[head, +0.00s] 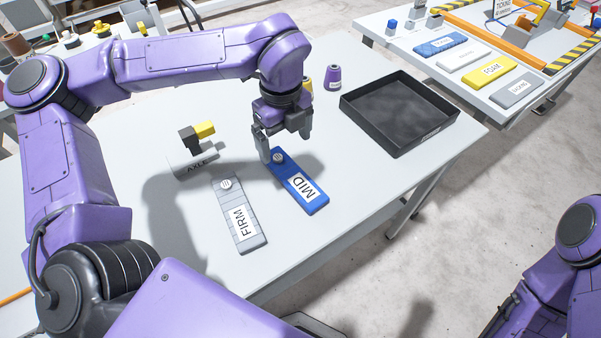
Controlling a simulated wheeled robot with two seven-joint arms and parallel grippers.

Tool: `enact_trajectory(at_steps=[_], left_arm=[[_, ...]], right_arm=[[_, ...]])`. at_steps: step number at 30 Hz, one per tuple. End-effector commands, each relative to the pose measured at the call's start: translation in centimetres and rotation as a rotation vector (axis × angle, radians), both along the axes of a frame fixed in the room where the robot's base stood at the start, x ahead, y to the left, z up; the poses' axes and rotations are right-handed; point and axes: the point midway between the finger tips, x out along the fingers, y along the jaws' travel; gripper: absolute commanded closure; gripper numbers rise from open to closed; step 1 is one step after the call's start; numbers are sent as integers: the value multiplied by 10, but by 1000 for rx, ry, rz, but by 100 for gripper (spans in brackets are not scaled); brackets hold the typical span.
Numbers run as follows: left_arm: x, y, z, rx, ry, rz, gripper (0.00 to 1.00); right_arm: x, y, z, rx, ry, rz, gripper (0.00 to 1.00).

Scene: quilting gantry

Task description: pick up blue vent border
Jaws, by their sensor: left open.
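The blue vent border (297,184) is a flat blue strip lying on the white table. It bears a white label reading MID and a round grey vent near its far end. My left gripper (284,147) is open and empty, pointing down over that far end. One finger is beside the strip's far left corner; I cannot tell whether it touches. The other finger is farther right and looks higher in the picture. Part of my right arm shows at the lower right edge, but its gripper is out of view.
A grey FIRM strip (238,216) lies left of the blue one. A block marked AXLE (193,160) with a black and yellow part stands behind it. A black tray (349,108) and a purple labelled bottle (333,78) are farther back. Another table (399,40) stands at upper right.

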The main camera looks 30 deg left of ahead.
Motion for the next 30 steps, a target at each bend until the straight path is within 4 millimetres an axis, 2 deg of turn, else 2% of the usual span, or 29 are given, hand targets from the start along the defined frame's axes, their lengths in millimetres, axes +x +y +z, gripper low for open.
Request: enact_trajectory(at_steps=[1,11,14,19,22,28,29,30], left_arm=[[0,0,-7,0,1,-1,6],[2,-3,-55,0,2,-7,6],[3,-4,-67,0,5,-7,6],[7,-5,-98,0,5,-7,6],[7,-5,-107,0,2,-5,6],[7,-5,-109,0,0,-5,6],[7,-5,-109,0,0,-5,13],[7,-5,-109,0,0,-5,26]], right_arm=[[0,0,-5,0,0,0,57],[0,0,4,0,0,0,57],[0,0,11,0,0,0,57],[0,0,19,0,0,0,57],[0,0,20,0,0,0,57],[0,0,19,0,0,0,57],[0,0,19,0,0,0,57],[0,0,19,0,0,0,57]])
